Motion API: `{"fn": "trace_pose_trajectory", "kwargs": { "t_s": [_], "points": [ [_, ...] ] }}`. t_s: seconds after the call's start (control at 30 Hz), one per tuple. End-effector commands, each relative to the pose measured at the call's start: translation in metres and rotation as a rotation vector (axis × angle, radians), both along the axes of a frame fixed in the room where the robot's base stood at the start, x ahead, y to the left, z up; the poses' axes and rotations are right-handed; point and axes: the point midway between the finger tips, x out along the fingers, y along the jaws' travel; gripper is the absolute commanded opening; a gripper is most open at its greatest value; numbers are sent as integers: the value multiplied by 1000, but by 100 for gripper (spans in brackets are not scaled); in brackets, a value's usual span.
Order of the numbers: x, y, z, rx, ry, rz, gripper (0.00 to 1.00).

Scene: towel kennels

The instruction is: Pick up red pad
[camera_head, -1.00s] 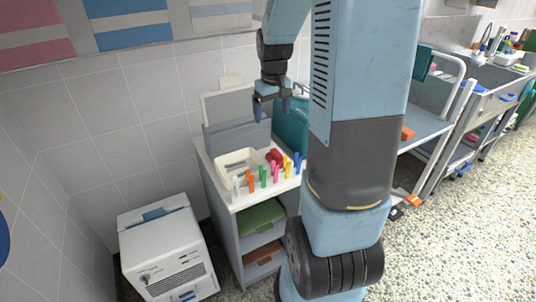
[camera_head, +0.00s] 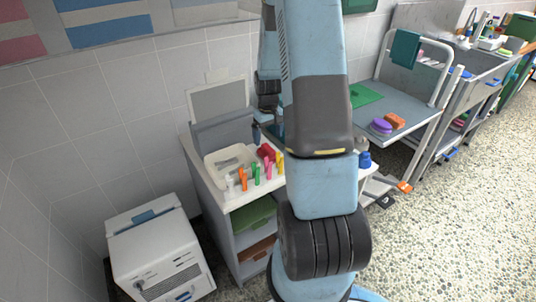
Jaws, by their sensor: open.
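A small red object (camera_head: 266,152), which seems to be the red pad, lies on the white cabinet top (camera_head: 232,203) at the right of a cream tray, behind a row of coloured pegs. Its exact shape is hard to tell at this size. My gripper (camera_head: 267,134) is open and points down, a little above and behind the red object in the picture. It looks empty. My arm hides part of the gripper and the right end of the cabinet top.
The cream tray (camera_head: 212,171) and coloured pegs (camera_head: 243,180) crowd the cabinet top. A grey panel (camera_head: 222,128) stands behind. A trolley at right carries a purple pad (camera_head: 381,126), an orange pad (camera_head: 395,121) and a green cloth (camera_head: 364,95). A white machine (camera_head: 158,252) stands at lower left.

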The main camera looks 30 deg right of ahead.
Motion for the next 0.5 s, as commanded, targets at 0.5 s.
{"fn": "trace_pose_trajectory", "kwargs": {
  "t_s": [0.5],
  "points": [
    [1,-1,-45,1,1,1,94]
  ]
}}
